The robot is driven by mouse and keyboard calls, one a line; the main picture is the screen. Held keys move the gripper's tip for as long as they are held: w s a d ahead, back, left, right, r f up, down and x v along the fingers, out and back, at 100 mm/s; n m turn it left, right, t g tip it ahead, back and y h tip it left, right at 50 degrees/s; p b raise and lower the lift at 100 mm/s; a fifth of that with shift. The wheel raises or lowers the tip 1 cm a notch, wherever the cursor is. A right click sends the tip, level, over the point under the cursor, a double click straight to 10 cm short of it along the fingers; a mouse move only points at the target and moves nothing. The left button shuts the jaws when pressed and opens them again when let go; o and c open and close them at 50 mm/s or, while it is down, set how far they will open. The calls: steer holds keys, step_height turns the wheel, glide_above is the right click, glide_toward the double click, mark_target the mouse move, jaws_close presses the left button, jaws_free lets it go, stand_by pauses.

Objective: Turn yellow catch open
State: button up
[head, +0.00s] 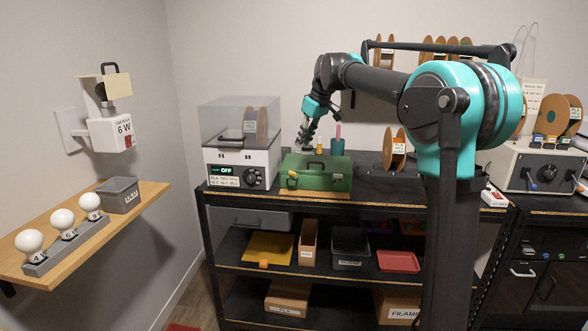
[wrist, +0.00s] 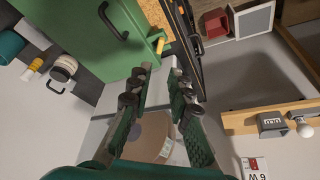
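The green box (head: 316,173) with a black handle sits on the shelf top, right of the clear-lidded machine. The yellow catch (head: 292,174) is small, at the left of its front face; it also shows as a yellow piece on the box edge in the wrist view (wrist: 162,46). My gripper (head: 306,137) hangs behind and above the box's left part, beside the machine. In the wrist view my gripper (wrist: 160,78) has its fingers apart with nothing held between them. The box edge and catch lie just beyond the fingertips in that picture, apart from them.
The clear-lidded machine (head: 240,162), reading OFF, stands close left of the box. The shelf top right of the box has some free room. Lower shelves hold trays and cartons.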

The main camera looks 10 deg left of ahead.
mark_target(293, 172)
steer(key=x, duration=1.3)
steer(key=shift+f, duration=0.2)
steer(key=shift+c, duration=0.6)
jaws_close()
